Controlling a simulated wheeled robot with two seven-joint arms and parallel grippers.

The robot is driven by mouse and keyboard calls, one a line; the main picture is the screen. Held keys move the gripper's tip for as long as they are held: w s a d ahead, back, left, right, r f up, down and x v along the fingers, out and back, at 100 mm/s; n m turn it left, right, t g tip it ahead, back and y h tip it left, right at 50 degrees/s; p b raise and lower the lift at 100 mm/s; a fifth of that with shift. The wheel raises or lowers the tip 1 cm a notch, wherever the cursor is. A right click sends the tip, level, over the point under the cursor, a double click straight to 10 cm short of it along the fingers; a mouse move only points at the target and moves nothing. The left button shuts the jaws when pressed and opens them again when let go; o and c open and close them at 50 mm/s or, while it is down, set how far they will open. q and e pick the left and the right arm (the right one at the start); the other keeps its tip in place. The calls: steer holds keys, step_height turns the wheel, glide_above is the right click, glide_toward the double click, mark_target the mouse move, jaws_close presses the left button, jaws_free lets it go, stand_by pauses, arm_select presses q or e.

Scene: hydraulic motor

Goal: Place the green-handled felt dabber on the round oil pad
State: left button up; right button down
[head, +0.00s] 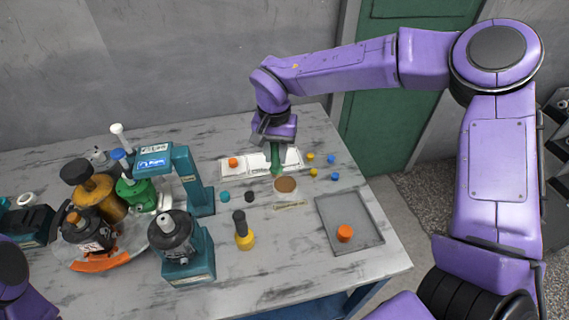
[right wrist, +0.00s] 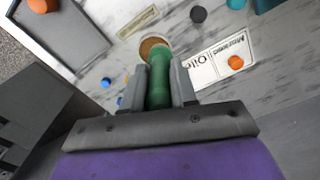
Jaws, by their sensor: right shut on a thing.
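My right gripper (head: 276,138) is shut on the green-handled felt dabber (head: 275,158), which hangs below the jaws close to the round oil pad (head: 286,184). In the right wrist view the green handle (right wrist: 159,85) sits between the two fingers (right wrist: 165,72). The brown oil pad (right wrist: 152,44) shows just past the dabber's far end and is partly covered by it. I cannot tell whether the dabber touches the pad. Only part of my left arm shows at the lower left of the head view; its gripper is out of view.
A white printed card (head: 236,167) with an orange cap lies behind the pad. Several small blue and yellow caps lie right of it. A grey tray (head: 368,243) holds an orange cap (head: 345,232). A yellow-based dark-handled tool (head: 244,234) and a teal machine (head: 190,177) stand left.

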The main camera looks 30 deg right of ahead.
steer(key=d+f, duration=0.1)
steer(key=f, duration=0.1)
steer(key=w+d+f, duration=0.1)
steer(key=f, duration=0.2)
steer(key=d+f+p, duration=0.1)
steer(key=f, duration=0.2)
steer(key=shift+w+d, duration=0.2)
steer(key=shift+w, duration=0.05)
steer(key=shift+s, duration=0.1)
steer(key=c, duration=0.9)
jaws_free()
steer(key=shift+f, duration=0.15)
step_height(320, 180, up, 12)
steer(key=shift+r+b, duration=0.2)
steer(key=shift+b, duration=0.2)
steer(key=shift+r, duration=0.1)
